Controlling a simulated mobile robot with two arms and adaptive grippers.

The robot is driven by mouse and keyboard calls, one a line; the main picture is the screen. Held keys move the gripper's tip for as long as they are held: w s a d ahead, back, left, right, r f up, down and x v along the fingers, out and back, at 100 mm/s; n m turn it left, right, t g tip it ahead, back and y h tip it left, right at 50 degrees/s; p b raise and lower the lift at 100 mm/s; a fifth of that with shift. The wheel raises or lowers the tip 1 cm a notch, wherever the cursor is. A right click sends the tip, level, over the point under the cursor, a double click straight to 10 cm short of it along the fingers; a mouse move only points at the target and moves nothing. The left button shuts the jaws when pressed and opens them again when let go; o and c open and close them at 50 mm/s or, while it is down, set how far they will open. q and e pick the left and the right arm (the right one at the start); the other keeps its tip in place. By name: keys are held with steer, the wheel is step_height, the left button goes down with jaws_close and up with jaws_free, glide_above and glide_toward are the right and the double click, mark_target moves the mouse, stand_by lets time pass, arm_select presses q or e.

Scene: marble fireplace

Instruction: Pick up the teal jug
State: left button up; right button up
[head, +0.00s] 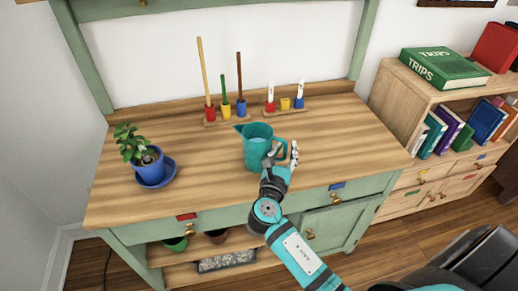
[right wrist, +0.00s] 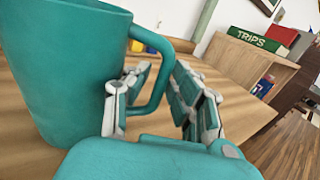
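The teal jug (head: 257,148) stands upright near the front middle of the wooden worktop, its spout to the left and its handle to the right. In the right wrist view, the jug (right wrist: 68,70) fills the left side, close up. My right gripper (head: 282,157) is at the handle side of the jug. In the right wrist view, its fingers are apart, one on each side of the handle (right wrist: 161,85). One finger is between the jug body and the handle, the other outside, with a gap visible. My left gripper is not in view.
A potted plant on a blue saucer (head: 156,172) stands at the left of the worktop (head: 205,165). Wooden holders with coloured brushes (head: 240,108) and small items (head: 285,104) stand behind the jug. A bookshelf with a green TRIPS book (head: 443,68) is at right.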

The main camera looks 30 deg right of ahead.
jaws_close()
steer(key=shift+r, duration=0.1)
stand_by(0.5)
